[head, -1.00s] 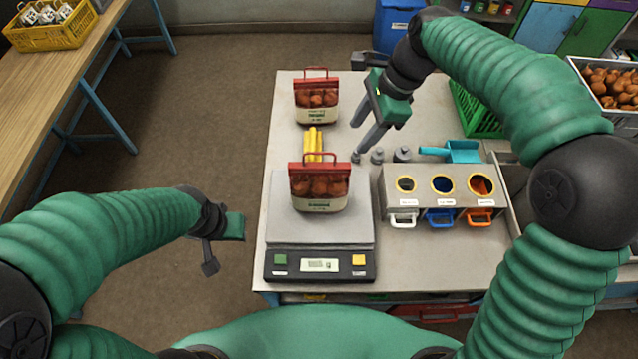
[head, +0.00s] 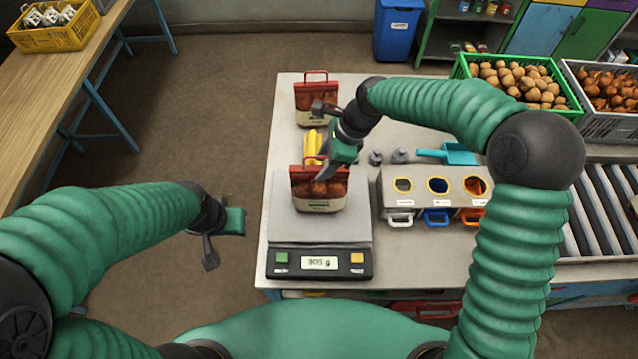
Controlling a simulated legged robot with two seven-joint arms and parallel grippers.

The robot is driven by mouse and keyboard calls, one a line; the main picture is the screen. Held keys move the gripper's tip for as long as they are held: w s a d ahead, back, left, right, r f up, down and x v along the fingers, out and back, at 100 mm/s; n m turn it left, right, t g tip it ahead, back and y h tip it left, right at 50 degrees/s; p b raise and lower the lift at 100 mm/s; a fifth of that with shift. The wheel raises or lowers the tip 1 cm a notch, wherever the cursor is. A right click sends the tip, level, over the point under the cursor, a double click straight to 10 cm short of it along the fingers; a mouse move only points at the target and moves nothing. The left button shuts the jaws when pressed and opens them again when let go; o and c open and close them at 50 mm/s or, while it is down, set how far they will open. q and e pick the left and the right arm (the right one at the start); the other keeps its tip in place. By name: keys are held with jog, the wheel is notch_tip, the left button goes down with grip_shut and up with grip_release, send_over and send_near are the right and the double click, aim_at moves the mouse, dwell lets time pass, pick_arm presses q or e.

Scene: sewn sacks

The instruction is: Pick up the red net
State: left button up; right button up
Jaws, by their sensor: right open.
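A net bag with a red top band, a red handle and brown onions showing (head: 320,193) stands upright on the scale (head: 300,232). A second, similar red net (head: 318,92) stands behind it at the table's back edge. My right gripper (head: 318,142) is open over the table between the two bags. One finger reaches down by the top of the front bag and partly hides its handle; I cannot tell whether it touches. My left gripper (head: 222,240) hangs left of the table, away from the bags; its opening is unclear.
A yellow object (head: 313,143) lies between the bags, partly hidden. Weights (head: 399,156), a teal scoop (head: 450,153) and a box with three round openings (head: 437,187) stand to the right. Crates of potatoes (head: 522,82) and onions (head: 608,88) are at back right.

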jog(key=shift+a+f, duration=0.2)
jog(key=shift+f, duration=0.35)
jog(key=shift+w+f, duration=0.15)
jog(key=shift+f, duration=0.15)
